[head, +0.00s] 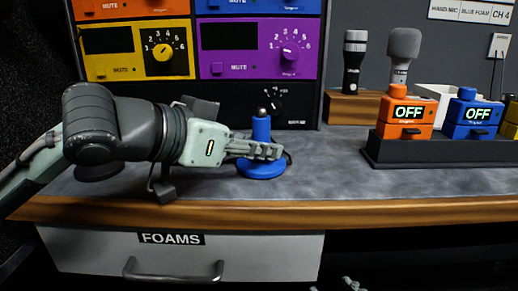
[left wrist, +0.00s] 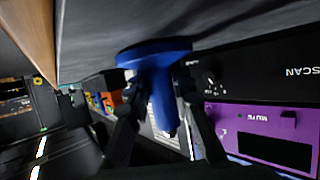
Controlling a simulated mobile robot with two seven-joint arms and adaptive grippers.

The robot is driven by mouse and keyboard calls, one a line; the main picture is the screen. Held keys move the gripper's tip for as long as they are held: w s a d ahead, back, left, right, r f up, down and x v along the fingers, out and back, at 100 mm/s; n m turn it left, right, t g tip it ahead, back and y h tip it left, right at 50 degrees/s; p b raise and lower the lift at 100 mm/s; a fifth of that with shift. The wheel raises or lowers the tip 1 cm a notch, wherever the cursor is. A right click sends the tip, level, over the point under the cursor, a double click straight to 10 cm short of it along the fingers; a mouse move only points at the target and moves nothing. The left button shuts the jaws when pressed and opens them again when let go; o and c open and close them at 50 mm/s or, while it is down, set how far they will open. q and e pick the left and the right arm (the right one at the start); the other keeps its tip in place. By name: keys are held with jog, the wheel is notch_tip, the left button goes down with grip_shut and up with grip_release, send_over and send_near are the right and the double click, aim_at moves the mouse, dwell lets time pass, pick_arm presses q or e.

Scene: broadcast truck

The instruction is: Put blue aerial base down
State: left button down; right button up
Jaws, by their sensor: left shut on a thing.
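The blue aerial base (head: 261,168) has a round flat foot and an upright post with a dark tip. It stands upright at the grey counter top, in front of the rack; I cannot tell whether the foot touches the counter. My left gripper (head: 268,150) is shut on its post, and the fingers hide part of it. In the left wrist view the blue base (left wrist: 158,52) sits between the two dark fingers (left wrist: 157,92), its foot close to the counter. Only the fingertips of my right gripper (head: 350,285) show, low at the bottom edge.
The rack (head: 300,105) with orange, yellow, blue and purple units stands behind. A dark tray (head: 440,152) with orange and blue "OFF" packs is at the right. The counter (head: 335,172) between is clear. A FOAMS drawer (head: 180,258) is below.

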pick_arm(q)
jog(key=shift+r, duration=0.1)
jog(key=c, duration=1.3)
grip_release()
jog(key=shift+f, duration=0.2)
pick_arm(e)
jog(key=shift+r, duration=0.1)
